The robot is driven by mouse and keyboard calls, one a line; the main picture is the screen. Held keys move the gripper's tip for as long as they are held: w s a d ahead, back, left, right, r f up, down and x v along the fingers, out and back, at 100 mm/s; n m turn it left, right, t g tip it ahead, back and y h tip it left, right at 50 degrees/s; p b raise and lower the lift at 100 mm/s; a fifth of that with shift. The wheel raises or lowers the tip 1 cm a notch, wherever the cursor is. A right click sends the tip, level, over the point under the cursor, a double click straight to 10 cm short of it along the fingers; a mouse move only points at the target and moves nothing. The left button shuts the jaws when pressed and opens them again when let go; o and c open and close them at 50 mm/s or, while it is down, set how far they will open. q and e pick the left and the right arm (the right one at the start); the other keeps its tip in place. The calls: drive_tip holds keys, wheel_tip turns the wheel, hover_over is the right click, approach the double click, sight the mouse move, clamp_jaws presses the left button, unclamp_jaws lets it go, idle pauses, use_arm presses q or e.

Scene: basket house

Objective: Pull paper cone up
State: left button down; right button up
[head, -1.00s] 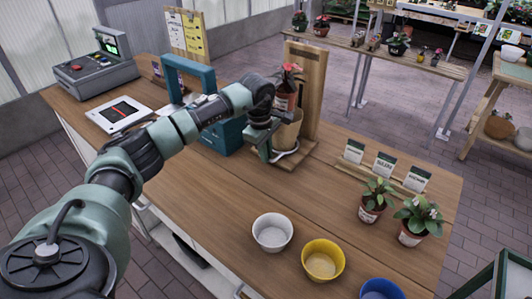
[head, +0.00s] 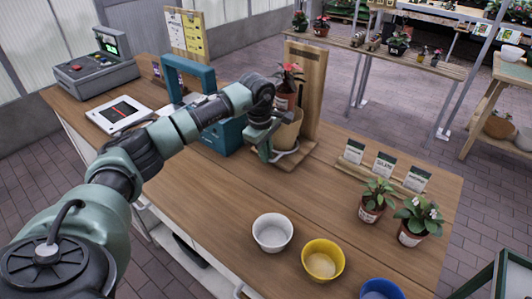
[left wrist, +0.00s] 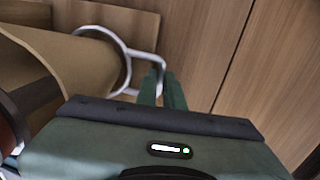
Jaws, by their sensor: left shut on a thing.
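The tan paper cone (head: 290,130) stands at the wooden stand, around the lower part of a potted plant with red leaves (head: 287,88). In the left wrist view the cone (left wrist: 65,65) fills the left side, with a pale metal ring (left wrist: 118,48) around it. The ring has a looped handle (left wrist: 143,55) sticking out to the right. My left gripper (head: 267,157) is low beside the cone, on its near left side. Its green fingers (left wrist: 163,88) are shut on the handle. My right gripper is not in view.
The wooden stand (head: 313,85) rises behind the cone. A teal machine (head: 223,135) is close on the left. Seed packets (head: 384,165), two potted plants and white, yellow and blue pots (head: 272,232) are to the right and front. The middle tabletop is clear.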

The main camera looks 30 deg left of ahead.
use_arm(q)
wheel_tip(320, 180, up, 13)
drive_tip(key=p, duration=0.5)
drive_tip(key=shift+w+f, duration=0.15)
drive_tip(key=shift+f, duration=0.05)
drive_tip(key=c, duration=1.6)
unclamp_jaws()
drive_tip(key=shift+o, duration=0.4)
